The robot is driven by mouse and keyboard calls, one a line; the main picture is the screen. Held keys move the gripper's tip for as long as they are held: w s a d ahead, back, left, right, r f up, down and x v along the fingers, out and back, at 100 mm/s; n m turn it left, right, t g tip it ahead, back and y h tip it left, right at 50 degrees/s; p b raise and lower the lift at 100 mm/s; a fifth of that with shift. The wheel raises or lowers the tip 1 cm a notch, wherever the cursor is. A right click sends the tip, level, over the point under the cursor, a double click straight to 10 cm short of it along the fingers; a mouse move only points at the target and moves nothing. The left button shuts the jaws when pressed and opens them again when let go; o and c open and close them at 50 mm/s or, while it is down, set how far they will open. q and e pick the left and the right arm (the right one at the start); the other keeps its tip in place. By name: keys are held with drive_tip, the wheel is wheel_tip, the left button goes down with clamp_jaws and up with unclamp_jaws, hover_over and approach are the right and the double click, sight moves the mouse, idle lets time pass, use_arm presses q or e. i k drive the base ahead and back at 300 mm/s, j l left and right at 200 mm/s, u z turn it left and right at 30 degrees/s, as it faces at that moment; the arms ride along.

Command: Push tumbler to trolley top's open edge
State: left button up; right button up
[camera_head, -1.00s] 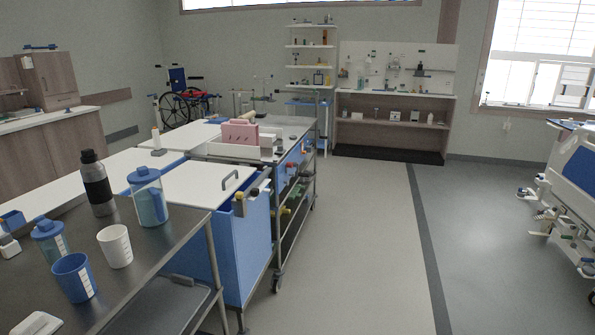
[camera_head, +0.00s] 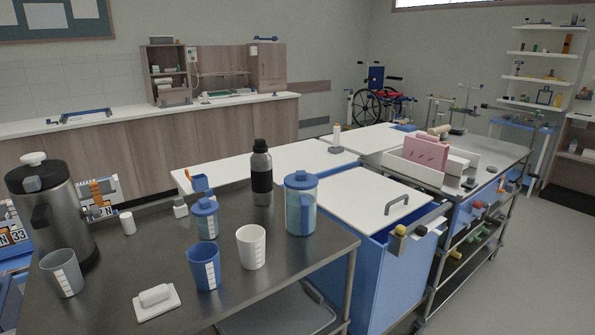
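Three tumblers with marked scales stand upright on the dark steel trolley top (camera_head: 123,265). A blue tumbler (camera_head: 203,268) is near the front middle. A white tumbler (camera_head: 251,247) stands just right of it. A grey tumbler (camera_head: 62,273) is at the far left. I cannot tell which one the task names. The trolley top's right edge, towards the blue cart, has a clear strip of bare steel. Neither of my grippers is in view.
A lidded blue jug (camera_head: 300,204), a black and grey bottle (camera_head: 262,173), a small blue-lidded cup (camera_head: 206,219) and a large steel flask (camera_head: 50,205) share the top. A white dish (camera_head: 156,302) lies at the front. A blue cart (camera_head: 385,262) stands to the right.

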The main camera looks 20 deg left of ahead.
sight(61, 269)
drive_tip(key=i+l+u, duration=0.1)
drive_tip(key=u, duration=0.35)
drive_tip(key=i+l+u, duration=0.15)
drive_tip(key=u, duration=0.35)
drive_tip(key=i+l+u, duration=0.15)
drive_tip(key=u, duration=0.3)
drive_tip(key=i+l+u, duration=0.15)
drive_tip(key=u, duration=0.3)
drive_tip(key=i+l+u, duration=0.15)
drive_tip(key=l+u, duration=0.3)
drive_tip(key=j, duration=0.1)
